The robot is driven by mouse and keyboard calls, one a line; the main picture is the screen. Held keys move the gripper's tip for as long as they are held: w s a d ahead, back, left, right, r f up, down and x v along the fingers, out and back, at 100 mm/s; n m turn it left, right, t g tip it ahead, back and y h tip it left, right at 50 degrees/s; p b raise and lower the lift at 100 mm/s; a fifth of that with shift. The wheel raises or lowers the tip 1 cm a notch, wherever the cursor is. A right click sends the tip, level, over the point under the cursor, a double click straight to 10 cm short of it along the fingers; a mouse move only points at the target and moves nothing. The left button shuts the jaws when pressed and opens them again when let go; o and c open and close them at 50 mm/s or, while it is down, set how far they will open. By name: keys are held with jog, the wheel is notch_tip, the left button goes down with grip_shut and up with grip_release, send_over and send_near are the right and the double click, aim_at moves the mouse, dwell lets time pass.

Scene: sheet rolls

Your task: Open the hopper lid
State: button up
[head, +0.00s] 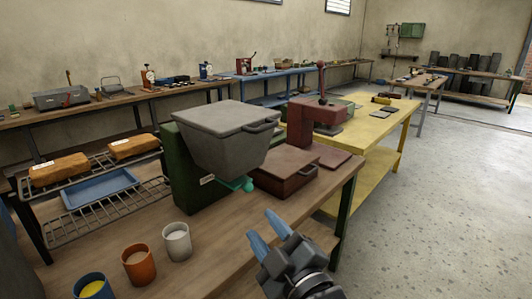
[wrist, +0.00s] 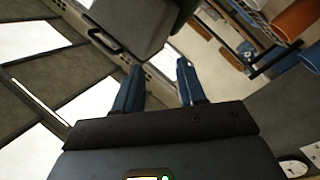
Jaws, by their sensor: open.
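The hopper (head: 222,157) is a dark grey tapered bin on a green machine body (head: 188,170), standing on the wooden bench. Its flat grey lid (head: 215,118) lies down on the rim, shut. A bar handle (head: 262,126) sticks out from the lid's right front edge. My gripper (head: 263,229) is open and empty, with blue fingers, in front of the hopper and lower than the lid, clear of both. In the wrist view, the open fingers (wrist: 159,68) have nothing between them. A grey box shape, apparently the hopper (wrist: 128,24), shows above them, with a dark handle (wrist: 103,42) at its left.
A brown lidded box (head: 285,172) and a red press (head: 318,115) stand right of the hopper. Several cups, including an orange one (head: 138,264) and a white one (head: 177,241), stand front left. A wire rack (head: 120,205) holds orange-brown blocks. Open floor (head: 440,220) lies right.

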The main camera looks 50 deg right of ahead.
aim_at(267, 129)
jog(key=w+d+r+n, duration=0.2)
jog(key=w+d+r, duration=0.1)
jog(key=w+d, duration=0.1)
jog(key=w+d+r+n+h+p, duration=0.1)
jog(key=w+d+r+n, duration=0.2)
jog(key=w+d+r, duration=0.1)
jog(key=w+d+r+n+t+p, duration=0.1)
jog(key=w+d+r+n, duration=0.1)
jog(key=w+d+r, duration=0.2)
jog(key=shift+w+d+r+n, duration=0.15)
jog(key=shift+w+d, duration=0.25)
jog(key=shift+d, duration=0.25)
jog(key=shift+w+d+r+n, duration=0.15)
jog(key=shift+w+d, duration=0.2)
jog(key=shift+d, duration=0.3)
jog(key=shift+w+d+f+p, duration=0.1)
jog(key=shift+w+d+p, duration=0.15)
jog(key=shift+w+p, duration=0.35)
jog(key=shift+w, duration=0.1)
jog(key=shift+c, duration=0.2)
grip_shut()
